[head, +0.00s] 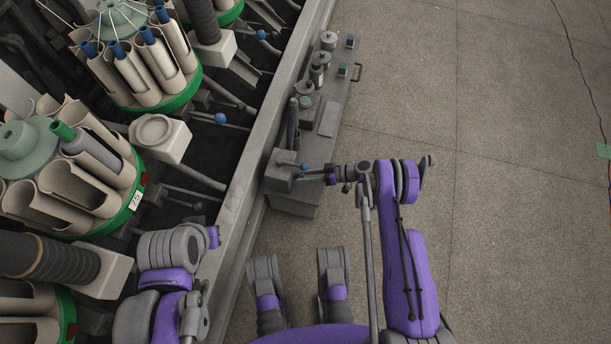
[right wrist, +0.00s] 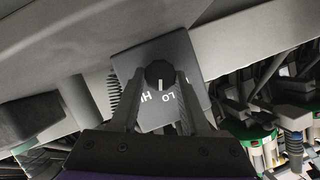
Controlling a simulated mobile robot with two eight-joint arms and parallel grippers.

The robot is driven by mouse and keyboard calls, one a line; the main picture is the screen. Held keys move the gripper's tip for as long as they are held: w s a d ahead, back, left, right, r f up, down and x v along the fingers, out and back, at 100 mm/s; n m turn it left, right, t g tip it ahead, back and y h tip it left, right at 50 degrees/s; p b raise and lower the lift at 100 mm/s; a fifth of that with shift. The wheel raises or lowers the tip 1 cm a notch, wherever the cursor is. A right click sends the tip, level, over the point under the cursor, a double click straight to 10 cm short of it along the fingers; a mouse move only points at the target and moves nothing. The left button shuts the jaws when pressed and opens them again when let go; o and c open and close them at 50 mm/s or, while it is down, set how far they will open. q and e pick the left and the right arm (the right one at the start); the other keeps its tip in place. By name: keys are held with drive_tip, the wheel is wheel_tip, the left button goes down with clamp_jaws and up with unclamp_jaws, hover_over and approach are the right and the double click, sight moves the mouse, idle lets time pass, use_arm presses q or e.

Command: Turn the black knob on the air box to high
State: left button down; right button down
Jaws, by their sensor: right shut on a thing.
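The air box (head: 280,172) is a small dark grey box on the side of the long machine rail in the head view. In the right wrist view its grey face (right wrist: 185,58) carries a round black knob (right wrist: 158,73) with a white pointer line. The pointer points down in the picture, roughly between the printed HI and LO. My right gripper (right wrist: 160,82) has its fingers on either side of the knob, shut on it. In the head view my right gripper (head: 312,174) reaches the box from the right. My left arm shows at lower left, its gripper out of sight.
A grey shelf (head: 329,119) with jars and small containers lies beyond the box along the rail (head: 245,180). Green-based cone carriers (head: 133,205) stand on the machine at left.

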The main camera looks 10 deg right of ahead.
drive_tip(key=shift+c, duration=1.9)
unclamp_jaws()
drive_tip(key=p+v, duration=0.2)
drive_tip(key=v, duration=0.8)
drive_tip(key=shift+d, duration=0.35)
drive_tip(key=shift+s+r, duration=0.1)
